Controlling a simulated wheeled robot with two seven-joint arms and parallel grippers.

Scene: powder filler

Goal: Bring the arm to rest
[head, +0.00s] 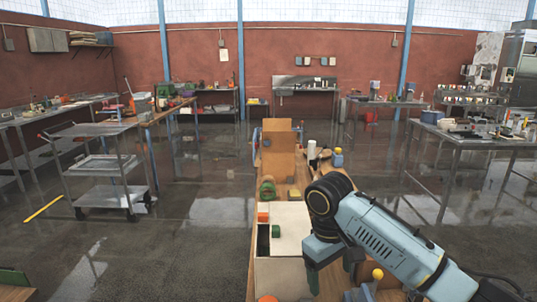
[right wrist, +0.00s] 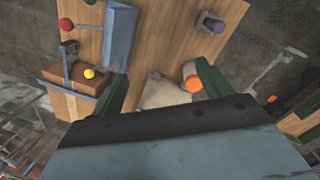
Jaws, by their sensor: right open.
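My right arm (head: 390,238) is pale blue with black joints and comes in from the lower right of the head view. It bends down over the near part of a narrow wooden bench. My right gripper (head: 332,276) points downward there, partly hidden by the arm. In the right wrist view the two dark green fingers of the gripper (right wrist: 162,90) stand wide apart and hold nothing. Below them a beige patch and an orange cylinder (right wrist: 191,82) show on the wooden top. I cannot tell how high the fingers are. My left gripper is not in view.
The bench carries a pale box (head: 285,225), an upright brown board (head: 277,160) and a yellow ball knob (head: 378,274). The wrist view shows a red knob (right wrist: 66,24) and a blue-grey block (right wrist: 124,38). A metal cart (head: 105,165) stands left; open floor lies between.

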